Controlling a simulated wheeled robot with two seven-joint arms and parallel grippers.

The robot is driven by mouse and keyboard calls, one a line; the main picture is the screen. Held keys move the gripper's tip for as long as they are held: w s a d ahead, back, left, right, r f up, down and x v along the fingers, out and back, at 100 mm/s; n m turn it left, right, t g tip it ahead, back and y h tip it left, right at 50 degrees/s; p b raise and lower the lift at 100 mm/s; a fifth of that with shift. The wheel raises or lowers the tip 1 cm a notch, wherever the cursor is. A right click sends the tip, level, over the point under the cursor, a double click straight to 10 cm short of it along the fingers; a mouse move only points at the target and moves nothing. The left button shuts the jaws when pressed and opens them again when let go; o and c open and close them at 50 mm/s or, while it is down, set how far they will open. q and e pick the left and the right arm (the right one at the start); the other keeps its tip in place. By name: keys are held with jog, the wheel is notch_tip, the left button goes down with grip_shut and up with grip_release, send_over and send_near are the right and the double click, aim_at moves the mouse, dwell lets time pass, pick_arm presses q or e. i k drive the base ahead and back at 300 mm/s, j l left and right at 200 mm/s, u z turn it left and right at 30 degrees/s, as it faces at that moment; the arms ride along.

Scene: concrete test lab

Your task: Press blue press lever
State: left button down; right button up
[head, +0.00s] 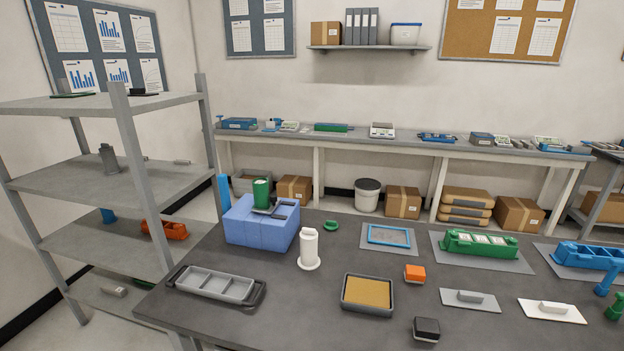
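No part is plainly a press lever. A light blue block (250,232) stands at the back left of the dark table, with a dark grey flat piece on its top. A green cup-like piece (261,191) stands on it. An upright blue cylinder (224,190) rises at its left rear; I cannot tell whether they are joined. At the right edge are a blue compartment tray (580,254) and an upright blue piece (606,280). Neither of my grippers shows.
The dark table (245,325) also bears a grey tray (213,284), a white post (309,246), a tan-filled tray (368,294), an orange block (414,273), a black block (427,328) and a green tray (487,244). A grey shelf rack (122,180) stands left.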

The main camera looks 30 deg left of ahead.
aim_at(224, 185)
jog(key=u, duration=1.65)
jog(key=i+j, duration=0.15)
jog(key=j, duration=0.2)
jog(key=i+j, duration=0.15)
jog(key=j, duration=0.15)
jog(key=i+j, duration=0.15)
jog(key=j, duration=0.2)
jog(key=i+j, duration=0.2)
jog(key=j+z, duration=0.1)
jog(key=z, duration=1.5)
